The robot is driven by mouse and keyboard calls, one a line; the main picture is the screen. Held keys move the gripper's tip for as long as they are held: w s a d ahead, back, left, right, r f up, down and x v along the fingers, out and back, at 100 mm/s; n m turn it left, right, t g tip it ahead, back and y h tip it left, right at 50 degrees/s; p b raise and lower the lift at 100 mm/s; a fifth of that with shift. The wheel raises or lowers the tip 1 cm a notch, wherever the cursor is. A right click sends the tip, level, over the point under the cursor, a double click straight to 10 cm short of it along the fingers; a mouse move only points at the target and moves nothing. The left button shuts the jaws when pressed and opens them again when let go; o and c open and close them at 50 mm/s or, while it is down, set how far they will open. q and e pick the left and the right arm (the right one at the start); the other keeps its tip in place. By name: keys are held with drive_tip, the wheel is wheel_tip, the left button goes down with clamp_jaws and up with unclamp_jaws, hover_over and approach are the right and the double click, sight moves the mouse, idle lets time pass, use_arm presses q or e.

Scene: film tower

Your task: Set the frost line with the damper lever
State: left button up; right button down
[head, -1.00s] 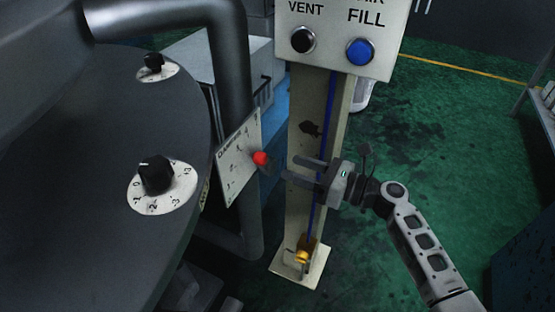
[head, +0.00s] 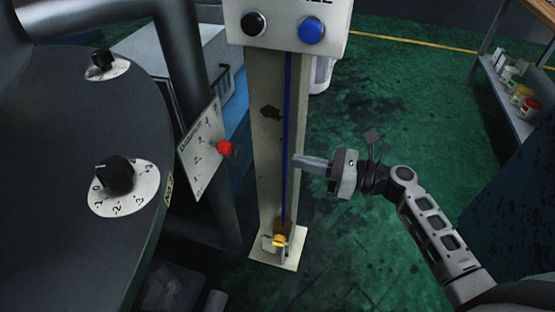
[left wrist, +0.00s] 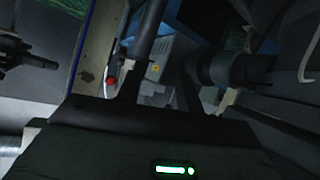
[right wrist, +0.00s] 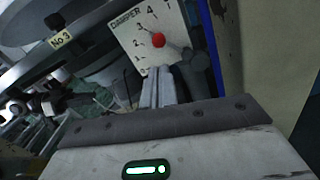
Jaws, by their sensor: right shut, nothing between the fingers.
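The damper lever's red knob (head: 225,148) stands in front of a white numbered plate (head: 198,160) beside the grey duct. In the right wrist view the knob (right wrist: 158,40) shows against the plate marked DAMPER (right wrist: 135,43), beyond my fingers. I cannot tell the exact setting.
A cream post (head: 268,120) carries black (head: 253,23) and blue (head: 312,30) buttons, with a yellow valve (head: 279,240) at its foot. A dark round housing with black dials (head: 115,174) fills the left. Green floor lies open at right, before a shelf (head: 510,100).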

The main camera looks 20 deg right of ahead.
sight(230, 151)
drive_tip(key=s+a+f+m+t+h+b, duration=0.2)
drive_tip(key=s+a+f+m+t+b, duration=0.15)
drive_tip(key=a+m, duration=0.8)
use_arm(q)
drive_tip(key=shift+f+p, duration=0.45)
drive_tip(key=shift+p, duration=0.15)
use_arm(e)
drive_tip(key=w+a+r+m, duration=0.2)
drive_tip(key=w+a, duration=0.1)
drive_tip(key=w, duration=0.6)
drive_tip(key=shift+w, duration=0.15)
drive_tip(key=shift+r+m, duration=0.1)
drive_tip(key=shift+m, duration=0.15)
